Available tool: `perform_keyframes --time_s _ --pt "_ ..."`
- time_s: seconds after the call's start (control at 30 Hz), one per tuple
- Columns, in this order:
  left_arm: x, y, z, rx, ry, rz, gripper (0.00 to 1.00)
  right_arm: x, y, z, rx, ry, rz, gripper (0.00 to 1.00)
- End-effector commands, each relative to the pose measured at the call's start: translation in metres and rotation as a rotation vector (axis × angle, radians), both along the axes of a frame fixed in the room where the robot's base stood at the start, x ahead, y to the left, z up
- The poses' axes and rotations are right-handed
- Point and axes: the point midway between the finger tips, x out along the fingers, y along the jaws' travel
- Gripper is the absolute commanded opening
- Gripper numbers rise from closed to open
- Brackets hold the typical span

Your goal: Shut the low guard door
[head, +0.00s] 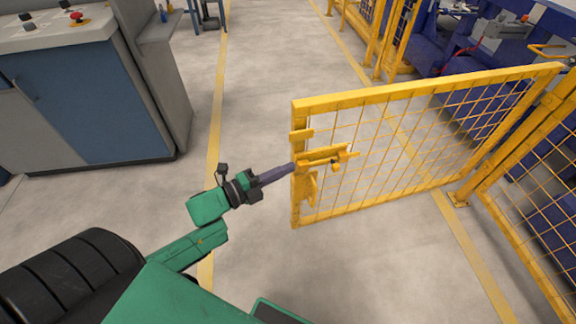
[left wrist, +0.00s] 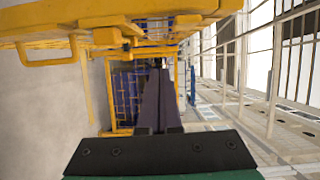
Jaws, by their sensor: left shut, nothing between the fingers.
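The low guard door (head: 400,102) is a yellow frame with wire mesh. It stands open, swung out across the floor from its hinge side at the right. Its latch (head: 328,156) sits on the free edge at the left. My left gripper (head: 290,168) is shut and empty, with its fingertips at the door's free edge beside the latch; I cannot tell whether they touch it. In the left wrist view the shut fingers (left wrist: 160,85) point toward yellow framework, and a yellow bar with a handle (left wrist: 50,50) crosses the top left. My right gripper does not show.
A yellow mesh fence (head: 530,120) with a post foot on the floor stands at the right. Blue machinery (head: 450,50) is behind it. A grey and blue cabinet (head: 90,100) with a red button stands at the left. The grey floor between is clear, with yellow lines.

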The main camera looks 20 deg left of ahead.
Motion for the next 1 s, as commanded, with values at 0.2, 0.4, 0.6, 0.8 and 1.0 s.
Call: perform_keyframes --time_s 0.2,0.4,0.6,0.8,1.0 --pt "0.01 -0.018 0.014 0.014 -0.05 -0.032 0.0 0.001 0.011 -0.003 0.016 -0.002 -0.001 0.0" --pt "0.044 -0.042 0.015 0.013 -0.049 -0.031 0.0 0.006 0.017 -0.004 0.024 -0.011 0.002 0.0" --pt "0.08 -0.068 0.015 0.012 -0.048 -0.03 0.0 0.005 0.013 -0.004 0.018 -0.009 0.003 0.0" --pt "0.104 -0.046 0.013 0.015 -0.044 -0.029 0.0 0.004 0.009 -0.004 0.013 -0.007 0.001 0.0" --pt "0.11 -0.041 0.012 0.013 -0.041 -0.029 0.0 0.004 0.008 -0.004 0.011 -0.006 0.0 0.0"
